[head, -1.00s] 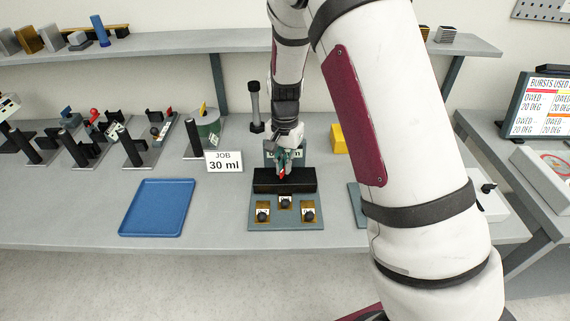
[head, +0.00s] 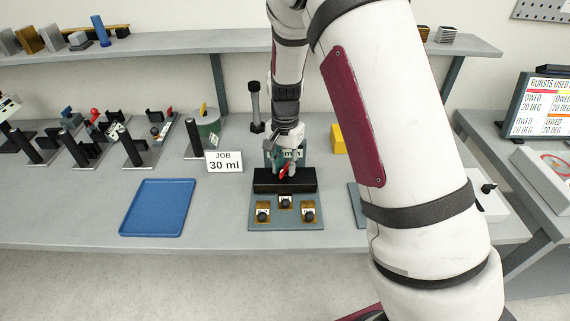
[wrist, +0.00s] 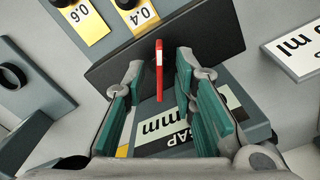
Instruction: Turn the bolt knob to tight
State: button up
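A thin red bar (wrist: 159,70) stands up at the black block (wrist: 205,35) in the wrist view; it looks like the bolt knob's handle, but I cannot tell for sure. In the head view the red bar (head: 286,170) shows at the back of the black block (head: 272,187). My gripper (head: 285,173) is over the back of this fixture. In the wrist view my gripper (wrist: 160,75) is open, with its green-padded fingers on either side of the red bar and a gap on both sides. A label reading "GAP mm" (wrist: 170,130) lies below the fingers, partly covered.
A "JOB 30 ml" sign (head: 224,162) and a blue tray (head: 157,208) are to the left. A yellow block (head: 337,139) stands behind right.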

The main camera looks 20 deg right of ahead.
notch_tip(320, 180, up, 12)
dwell(0.6)
jog(key=s+r+n+t+y, duration=0.15)
jog(key=s+r+n, duration=0.25)
jog(key=s+r, duration=0.8)
jog(key=s+r+n+t, duration=0.1)
jog(key=s+n+t, duration=0.1)
jog(key=s, duration=0.6)
jog(key=s+r+n+t+h, duration=0.1)
jog(key=s+r+n+t, duration=0.1)
jog(key=s, duration=0.5)
jog(key=shift+s+a+n, duration=0.15)
jog(key=shift+s+n, duration=0.2)
jog(key=shift+n, duration=0.55)
jog(key=shift+h, duration=0.25)
